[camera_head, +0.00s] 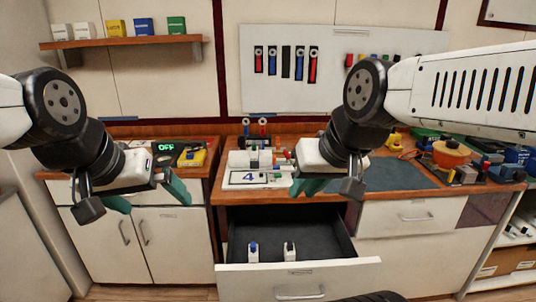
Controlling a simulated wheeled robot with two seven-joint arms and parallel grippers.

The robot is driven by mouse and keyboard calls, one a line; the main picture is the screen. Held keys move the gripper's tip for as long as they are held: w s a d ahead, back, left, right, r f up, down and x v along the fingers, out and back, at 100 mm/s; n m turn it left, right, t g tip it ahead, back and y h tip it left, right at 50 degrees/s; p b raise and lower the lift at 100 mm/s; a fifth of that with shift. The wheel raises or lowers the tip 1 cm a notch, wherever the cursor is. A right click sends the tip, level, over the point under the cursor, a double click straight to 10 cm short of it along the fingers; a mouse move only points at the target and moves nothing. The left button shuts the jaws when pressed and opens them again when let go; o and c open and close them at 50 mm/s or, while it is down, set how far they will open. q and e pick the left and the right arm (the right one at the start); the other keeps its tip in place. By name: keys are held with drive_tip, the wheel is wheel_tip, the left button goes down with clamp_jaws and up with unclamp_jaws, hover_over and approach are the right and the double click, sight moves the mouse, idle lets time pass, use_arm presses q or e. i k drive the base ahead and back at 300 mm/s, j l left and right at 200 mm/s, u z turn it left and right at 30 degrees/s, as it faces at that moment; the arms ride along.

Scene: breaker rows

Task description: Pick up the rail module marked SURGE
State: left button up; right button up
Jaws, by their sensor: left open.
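Two small white modules stand upright, apart from each other, in the open drawer (232,222). The left module (253,254) has a blue top part, and the right module (289,253) has a dark one. Their markings are too small to read, so I cannot tell which one is marked SURGE. My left gripper (148,197) is open and empty, in front of the left cabinet, left of the drawer and above its level. My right gripper (309,187) hangs over the counter's front edge, above the rear of the drawer. Its green fingers look close together, and I cannot judge the gap.
A white fixture (250,178) marked 4 sits on the wooden counter, with more small modules behind it. A dark mat (398,175) lies to the right, with tools and an orange pot (451,153) beyond. The drawer is otherwise mostly empty.

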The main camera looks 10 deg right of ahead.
sight(253, 149)
drive_tip(key=z, duration=0.2)
drive_tip(key=j, duration=0.35)
drive_tip(key=k+j+z, duration=0.1)
drive_tip(key=j, duration=0.25)
drive_tip(key=i+j+z, duration=0.15)
drive_tip(key=j, duration=0.35)
drive_tip(key=j+z, duration=0.2)
drive_tip(key=j, duration=0.3)
drive_tip(key=i+j+z, duration=0.15)
drive_tip(key=j, duration=0.4)
drive_tip(key=i+j+z, duration=0.35)
drive_tip(key=i+j, duration=0.25)
drive_tip(key=j, duration=0.15)
drive_tip(key=i+j+z, duration=0.2)
drive_tip(key=j, duration=0.25)
drive_tip(key=i+j+z, duration=0.1)
drive_tip(key=i+j, duration=0.15)
drive_tip(key=i, duration=0.25)
